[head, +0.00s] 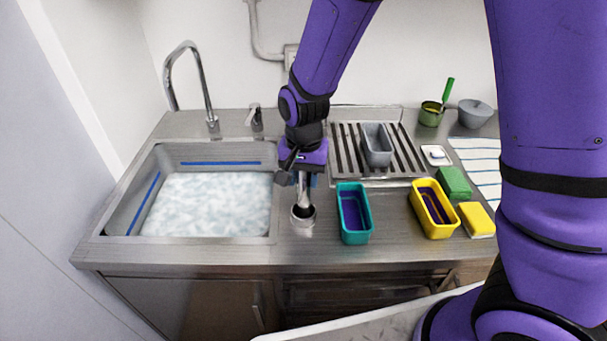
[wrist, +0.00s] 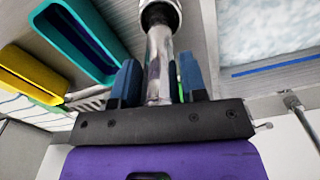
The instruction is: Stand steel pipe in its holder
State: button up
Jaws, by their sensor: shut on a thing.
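The steel pipe (head: 304,192) is a shiny grey tube, held roughly upright beneath my gripper (head: 303,177). Its holder (head: 303,218) is a short round metal cup on the counter, between the sink and the teal tub. The pipe's lower end meets the holder's mouth; I cannot tell how deep it sits. In the wrist view the pipe (wrist: 160,62) runs between the blue fingers of my gripper (wrist: 158,82), which is shut on it. The holder (wrist: 160,12) shows at the top edge there, at the pipe's far end.
A water-filled sink (head: 275,215) lies to the left, with a tall tap (head: 205,90). A teal tub (head: 356,238) stands close right of the holder, and a yellow tub (head: 437,232) farther right. A grey tub (head: 377,148) stands on the ribbed drainer behind.

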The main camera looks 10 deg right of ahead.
jog(key=shift+f, duration=0.15)
jog(key=o, duration=0.6)
jog(key=shift+c, duration=0.2)
jog(key=shift+r, duration=5.5)
